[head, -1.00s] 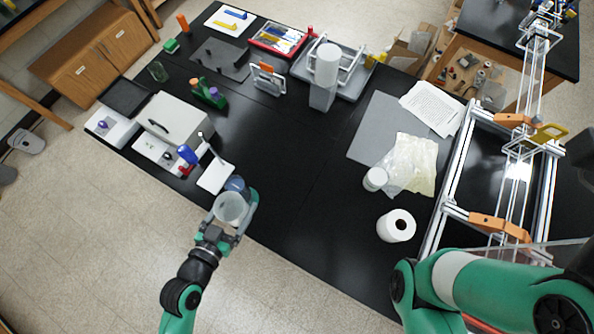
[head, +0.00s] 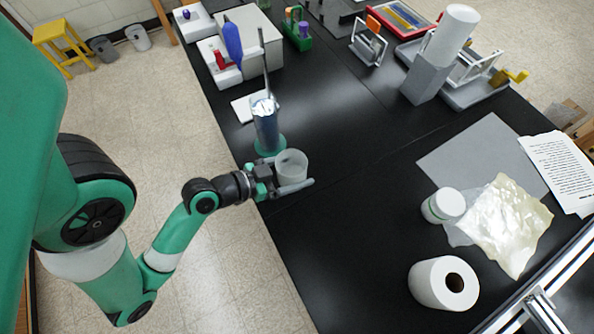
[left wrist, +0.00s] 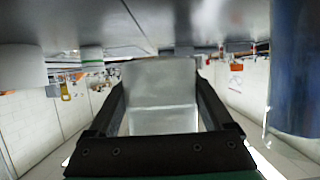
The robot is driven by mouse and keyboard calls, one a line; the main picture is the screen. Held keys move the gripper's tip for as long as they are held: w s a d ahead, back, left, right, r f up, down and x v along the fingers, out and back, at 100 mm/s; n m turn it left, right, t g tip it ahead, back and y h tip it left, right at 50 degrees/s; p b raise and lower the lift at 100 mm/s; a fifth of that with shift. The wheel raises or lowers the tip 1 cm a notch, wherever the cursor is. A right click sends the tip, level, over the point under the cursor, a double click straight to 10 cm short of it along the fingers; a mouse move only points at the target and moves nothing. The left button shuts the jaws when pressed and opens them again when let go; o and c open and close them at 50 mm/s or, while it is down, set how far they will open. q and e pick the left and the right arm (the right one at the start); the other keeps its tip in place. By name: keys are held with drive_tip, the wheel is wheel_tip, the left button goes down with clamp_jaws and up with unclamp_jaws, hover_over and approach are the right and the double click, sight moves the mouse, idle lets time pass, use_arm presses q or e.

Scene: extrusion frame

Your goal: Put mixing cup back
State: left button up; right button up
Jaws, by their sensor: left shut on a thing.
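The mixing cup (head: 291,163) is a translucent whitish cup, upright, between the fingers of my left gripper (head: 293,182). The gripper is shut on it, over the black table near its front-left edge. In the left wrist view the pale cup (left wrist: 162,95) fills the space between the two dark fingers, and the blue cylinder (left wrist: 294,70) stands close at the right. Whether the cup touches the table is unclear. My right gripper is not in view.
A white lidded jar (head: 443,206) stands beside a crumpled translucent sheet (head: 508,225). A white paper roll (head: 430,284) lies nearer. A grey block with a white cylinder (head: 427,80) stands at the back. The black table between the cup and the grey mat (head: 470,150) is clear.

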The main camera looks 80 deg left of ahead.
use_arm(q)
wheel_tip(320, 180, down, 4)
drive_tip(key=b, duration=0.3)
drive_tip(key=shift+r+b, duration=0.1)
drive_tip(key=shift+b, duration=0.25)
drive_tip(key=shift+f+b, duration=1)
drive_tip(key=shift+f, duration=1.05)
drive_tip(key=shift+f, duration=0.15)
drive_tip(key=o, duration=1.2)
